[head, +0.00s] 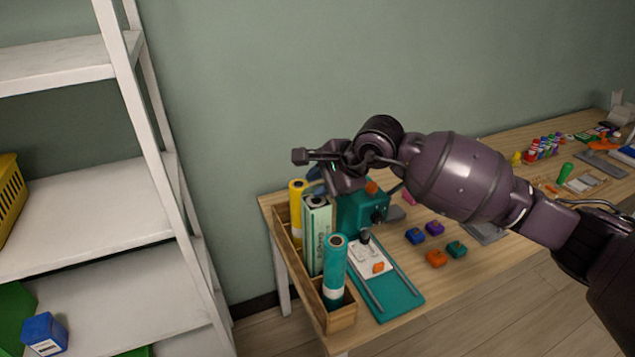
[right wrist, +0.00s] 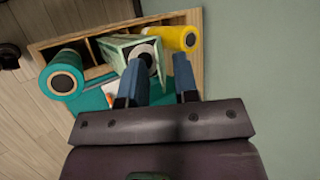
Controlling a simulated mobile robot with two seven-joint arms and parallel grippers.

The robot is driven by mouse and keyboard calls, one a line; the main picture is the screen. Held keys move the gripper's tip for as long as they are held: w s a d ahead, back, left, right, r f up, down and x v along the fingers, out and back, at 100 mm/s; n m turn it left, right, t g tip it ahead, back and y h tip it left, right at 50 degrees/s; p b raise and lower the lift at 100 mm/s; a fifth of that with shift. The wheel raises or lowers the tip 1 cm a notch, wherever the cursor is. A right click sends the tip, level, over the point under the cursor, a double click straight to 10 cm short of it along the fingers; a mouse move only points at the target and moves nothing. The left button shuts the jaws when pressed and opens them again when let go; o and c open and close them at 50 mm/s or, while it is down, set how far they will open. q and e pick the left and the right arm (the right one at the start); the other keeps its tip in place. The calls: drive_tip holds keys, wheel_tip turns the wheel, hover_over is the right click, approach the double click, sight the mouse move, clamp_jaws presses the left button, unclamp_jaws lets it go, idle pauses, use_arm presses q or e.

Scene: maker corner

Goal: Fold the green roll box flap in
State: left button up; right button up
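The pale green roll box (head: 318,235) stands upright in a wooden holder, between a yellow roll and a teal roll. Its top end is open, and a roll's round end shows inside; the right wrist view also shows the box (right wrist: 118,44). I cannot clearly make out the flap apart from the box's edges. My right gripper (head: 314,171) is above the box. My left gripper is not in view.
The wooden holder (head: 342,318) also holds the yellow roll (head: 297,198) and the teal roll (head: 334,262). A teal machine (head: 362,212) stands close on the right. Several small coloured blocks lie further right on the table. White shelving (head: 90,215) is at the left.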

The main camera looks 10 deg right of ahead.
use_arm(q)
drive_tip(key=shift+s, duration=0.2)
use_arm(e)
drive_tip(key=shift+w+a+f, duration=0.2)
drive_tip(key=shift+a+f, duration=0.05)
drive_tip(key=shift+f, duration=0.1)
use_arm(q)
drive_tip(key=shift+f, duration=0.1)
use_arm(e)
clamp_jaws()
drive_tip(key=shift+f, duration=0.1)
drive_tip(key=t+b, duration=0.1)
drive_tip(key=b, duration=0.1)
drive_tip(key=s+f+t+y+b, duration=0.1)
drive_tip(key=b, duration=0.1)
drive_tip(key=f+n+t+b, duration=0.1)
drive_tip(key=b, duration=0.1)
drive_tip(key=shift+s+d, duration=0.15)
drive_tip(key=shift+d, duration=0.1)
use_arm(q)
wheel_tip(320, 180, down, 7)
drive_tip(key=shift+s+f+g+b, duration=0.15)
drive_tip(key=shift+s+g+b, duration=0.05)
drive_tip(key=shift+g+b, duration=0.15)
use_arm(e)
drive_tip(key=shift+s+r+t+y, duration=0.1)
drive_tip(key=shift+r+t+y, duration=0.1)
drive_tip(key=shift+t+y, duration=0.1)
